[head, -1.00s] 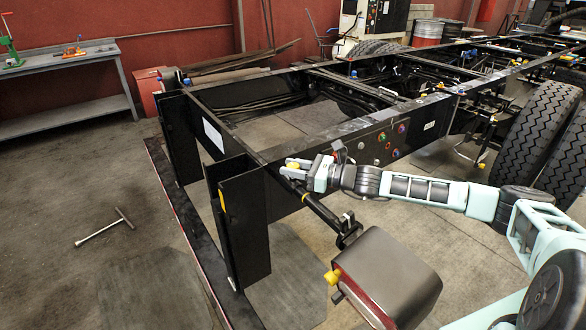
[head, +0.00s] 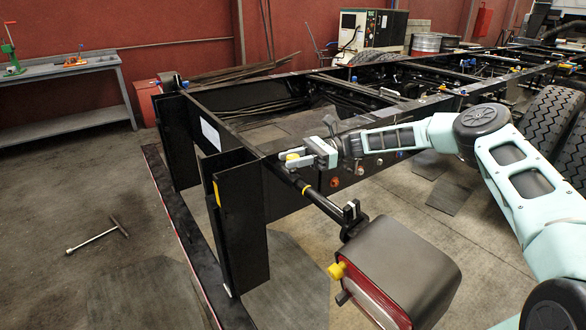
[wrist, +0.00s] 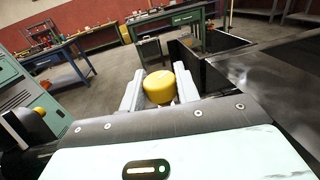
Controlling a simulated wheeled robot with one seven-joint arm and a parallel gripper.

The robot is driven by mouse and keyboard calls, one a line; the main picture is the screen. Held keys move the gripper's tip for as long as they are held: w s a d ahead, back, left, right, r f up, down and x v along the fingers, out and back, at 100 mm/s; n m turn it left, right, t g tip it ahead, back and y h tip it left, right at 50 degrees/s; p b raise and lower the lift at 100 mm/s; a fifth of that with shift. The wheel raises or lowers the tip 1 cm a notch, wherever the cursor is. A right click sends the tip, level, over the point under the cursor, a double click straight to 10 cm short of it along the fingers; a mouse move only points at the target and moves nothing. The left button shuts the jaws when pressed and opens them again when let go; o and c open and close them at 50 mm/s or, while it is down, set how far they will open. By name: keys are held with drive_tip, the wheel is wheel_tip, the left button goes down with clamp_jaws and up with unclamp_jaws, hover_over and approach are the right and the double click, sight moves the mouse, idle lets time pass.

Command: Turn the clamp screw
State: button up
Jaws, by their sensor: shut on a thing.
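A round yellow knob (head: 292,157), which looks like the head of the clamp screw, sits near the end corner of the black chassis frame, at the top of a black rod. My gripper (head: 297,159) reaches it from the right and is shut on it. The screw's shaft below the knob is hidden in both views.
A dark box with a red face (head: 410,272) hangs from the rod (head: 322,202), with another yellow knob (head: 336,271) on its side. The chassis rail (head: 345,160) runs beneath my arm. A T-handled tool (head: 97,238) lies on clear floor at left.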

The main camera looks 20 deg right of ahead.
drive_tip(key=shift+f+n+g+h+b, duration=0.1)
drive_tip(key=shift+n+g+h+b, duration=0.2)
drive_tip(key=shift+n+g+b, duration=0.85)
drive_tip(key=shift+g, duration=0.35)
drive_tip(key=o, duration=1)
drive_tip(key=shift+c, duration=0.2)
drive_tip(key=shift+d, duration=0.1)
drive_tip(key=b+v, duration=0.1)
drive_tip(key=v, duration=0.6)
drive_tip(key=shift+w+d, duration=0.15)
